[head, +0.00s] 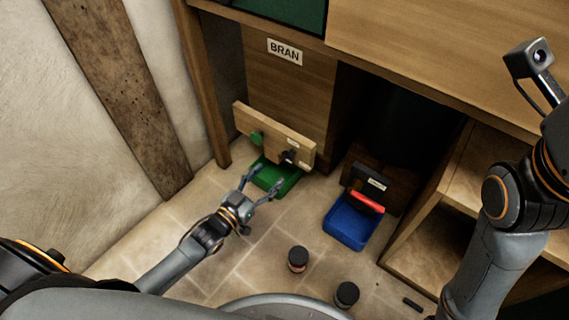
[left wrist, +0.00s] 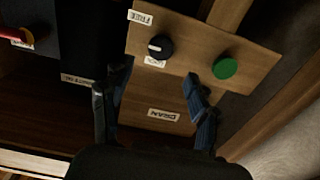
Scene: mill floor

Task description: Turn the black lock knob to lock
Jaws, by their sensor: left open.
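The black lock knob (left wrist: 160,47) is on a wooden panel (left wrist: 185,35), beside a round green knob (left wrist: 225,66). A white mark on the black knob points left in the left wrist view. In the head view the black knob (head: 289,156) is small, on the low panel (head: 272,132) under the BRAN sign. My left gripper (head: 263,181) is open and empty, in front of the panel. In the left wrist view its fingers (left wrist: 155,84) are spread, apart from the knob.
A green tray (head: 276,178) lies below the panel. A blue bin (head: 350,225) with a red handle (head: 367,202) above it stands to the right. Two dark-topped jars (head: 298,259) stand on the tiled floor. A wooden post (head: 203,90) bounds the left. My right arm is at the right edge.

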